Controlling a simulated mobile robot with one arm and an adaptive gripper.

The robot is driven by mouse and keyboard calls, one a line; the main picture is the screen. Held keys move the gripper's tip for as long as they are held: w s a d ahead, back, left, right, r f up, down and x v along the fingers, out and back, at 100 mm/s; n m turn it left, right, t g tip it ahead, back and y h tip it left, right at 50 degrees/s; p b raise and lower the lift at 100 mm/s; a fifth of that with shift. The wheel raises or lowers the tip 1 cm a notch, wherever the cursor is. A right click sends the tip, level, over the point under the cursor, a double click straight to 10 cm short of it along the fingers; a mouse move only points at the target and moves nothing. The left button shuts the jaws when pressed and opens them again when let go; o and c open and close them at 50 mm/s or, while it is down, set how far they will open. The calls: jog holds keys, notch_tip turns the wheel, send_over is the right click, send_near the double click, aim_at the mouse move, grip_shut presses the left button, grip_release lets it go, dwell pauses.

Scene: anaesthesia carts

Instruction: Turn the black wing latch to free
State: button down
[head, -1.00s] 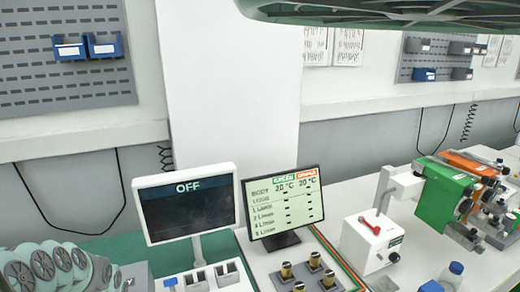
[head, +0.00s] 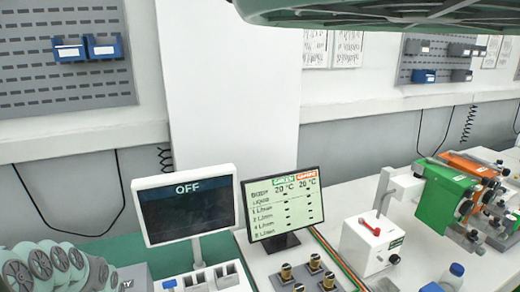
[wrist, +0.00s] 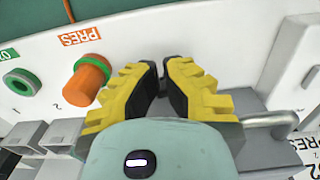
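My gripper (wrist: 163,72) shows in the wrist view, with yellow stepped fingers and black inner pads. The fingertips are close together, with a narrow gap between them, in front of a white panel (wrist: 195,35). The black wing latch cannot be made out in either view. Something dark lies low between the pads, but I cannot tell whether it is a latch or part of the fingers. My gripper does not show in the head view.
An orange knob (wrist: 88,80) with a green collar and a green ring port (wrist: 20,83) sit left of my fingers. A grey metal handle (wrist: 272,122) is close on the right. The head view shows an OFF screen (head: 187,208), a readout screen (head: 284,207) and green and orange units (head: 446,196).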

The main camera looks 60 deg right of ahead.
jog(key=shift+w+a+f, duration=0.25)
jog(key=shift+w+a, duration=0.05)
jog(key=shift+a, duration=0.8)
jog(key=shift+s+r, duration=0.15)
jog(key=shift+s, duration=0.15)
jog(key=shift+r+p, duration=0.1)
jog(key=shift+p, duration=0.25)
notch_tip(320, 180, up, 6)
jog(key=p, duration=0.5)
jog(key=shift+d, duration=0.15)
